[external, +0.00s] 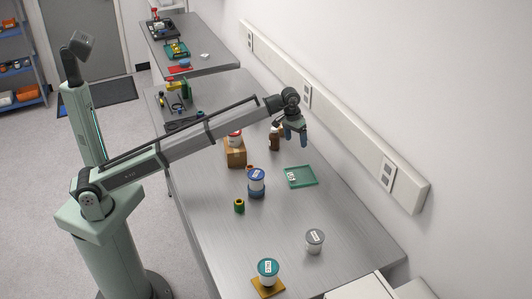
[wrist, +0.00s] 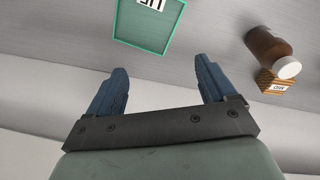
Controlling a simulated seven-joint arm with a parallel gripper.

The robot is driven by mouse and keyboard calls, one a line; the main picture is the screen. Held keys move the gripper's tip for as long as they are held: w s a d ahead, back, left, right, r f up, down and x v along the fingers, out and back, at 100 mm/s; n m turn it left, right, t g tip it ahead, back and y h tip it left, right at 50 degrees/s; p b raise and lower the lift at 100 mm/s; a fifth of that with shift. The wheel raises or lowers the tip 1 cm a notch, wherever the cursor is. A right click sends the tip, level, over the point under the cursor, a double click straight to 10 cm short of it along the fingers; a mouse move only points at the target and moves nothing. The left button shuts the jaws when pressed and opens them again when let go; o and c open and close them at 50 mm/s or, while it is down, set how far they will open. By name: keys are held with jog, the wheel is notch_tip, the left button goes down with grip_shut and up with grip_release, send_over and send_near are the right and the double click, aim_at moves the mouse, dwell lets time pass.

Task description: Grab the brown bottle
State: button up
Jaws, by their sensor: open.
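The brown bottle (external: 274,139) stands upright on the grey bench, near the wall, just left of my gripper in the external view. In the wrist view the brown bottle (wrist: 266,46) with its white cap is at the upper right, beyond the right finger and apart from it. My gripper (external: 296,138) is above the bench with its blue fingers pointing down. In the wrist view my gripper (wrist: 159,80) is open, with nothing between the fingers.
A green tray (external: 302,184) with a white label lies in front of my gripper. A striped orange box (wrist: 270,83) is right beside the bottle. A cardboard box (external: 236,158), a blue-lidded tub (external: 257,176) and other tubs stand nearby. The wall with sockets (external: 388,172) runs along the bench.

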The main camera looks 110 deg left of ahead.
aim_at(274, 135)
jog(key=s+a+r+n, duration=0.1)
jog(key=s+a, duration=0.3)
jog(key=s+a+r+n+g, duration=0.1)
jog(key=s+a, duration=0.3)
jog(key=s, duration=0.1)
jog(key=s+a+r+n, duration=0.1)
jog(key=s+a, duration=0.3)
jog(key=a, duration=0.1)
jog(key=shift+s+n+g, duration=0.3)
jog(key=shift+s+f, duration=0.15)
jog(key=shift+f, duration=0.25)
notch_tip(274, 135, down, 8)
jog(key=shift+r, duration=0.1)
jog(key=shift+s+f, duration=0.15)
jog(key=shift+f, duration=1.2)
jog(key=shift+s+f, duration=0.1)
jog(key=shift+f, duration=1.2)
jog(key=shift+c, duration=0.4)
jog(key=c, duration=1.2)
jog(key=shift+o, duration=0.2)
